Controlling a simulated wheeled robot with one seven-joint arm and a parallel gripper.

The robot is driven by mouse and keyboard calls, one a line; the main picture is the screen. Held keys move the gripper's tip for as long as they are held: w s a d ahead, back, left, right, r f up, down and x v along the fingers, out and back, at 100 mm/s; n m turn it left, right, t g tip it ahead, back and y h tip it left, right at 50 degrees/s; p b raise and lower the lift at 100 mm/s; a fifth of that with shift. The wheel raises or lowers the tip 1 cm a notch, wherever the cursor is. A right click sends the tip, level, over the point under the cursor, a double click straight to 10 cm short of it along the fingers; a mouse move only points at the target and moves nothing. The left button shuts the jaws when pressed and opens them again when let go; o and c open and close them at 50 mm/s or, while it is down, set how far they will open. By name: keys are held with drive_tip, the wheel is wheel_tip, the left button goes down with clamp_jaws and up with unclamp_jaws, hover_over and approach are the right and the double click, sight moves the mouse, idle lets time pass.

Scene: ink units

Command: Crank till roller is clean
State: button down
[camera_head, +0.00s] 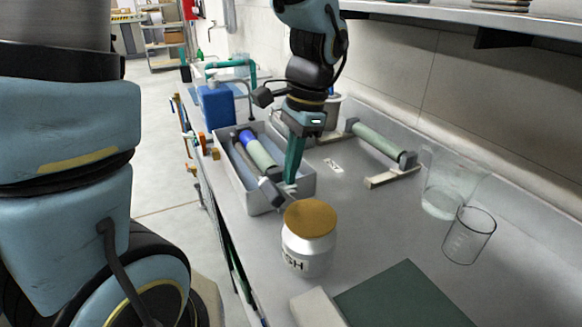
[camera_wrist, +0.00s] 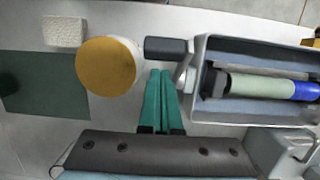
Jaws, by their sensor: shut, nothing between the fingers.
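A grey ink unit tray (camera_head: 307,186) stands on the bench and also shows in the wrist view (camera_wrist: 203,45). Across it lies a roller (camera_head: 262,154), pale green over most of its length with a blue band at its far end; the same colours show in the wrist view (camera_wrist: 262,87). A crank with a dark grip (camera_wrist: 165,48) sticks out at the tray's near end, joined by a light grey arm (camera_wrist: 187,75). My gripper (camera_wrist: 160,72) is shut and empty, its teal fingers pointing at the grip. In the head view my gripper (camera_head: 291,181) hangs down at the tray; contact cannot be told.
A white jar with a tan lid (camera_head: 310,218) stands close in front of the tray. A second green roller (camera_head: 375,143) rests on a stand at the back. Glass beakers (camera_head: 470,236) are at right, a dark green mat (camera_head: 405,298) in front. A shelf overhangs the wall.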

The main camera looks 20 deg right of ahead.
drive_tip(key=v, duration=1.1)
drive_tip(key=shift+d+r, duration=0.25)
drive_tip(key=shift+r, duration=0.1)
drive_tip(key=c, duration=1.6)
unclamp_jaws()
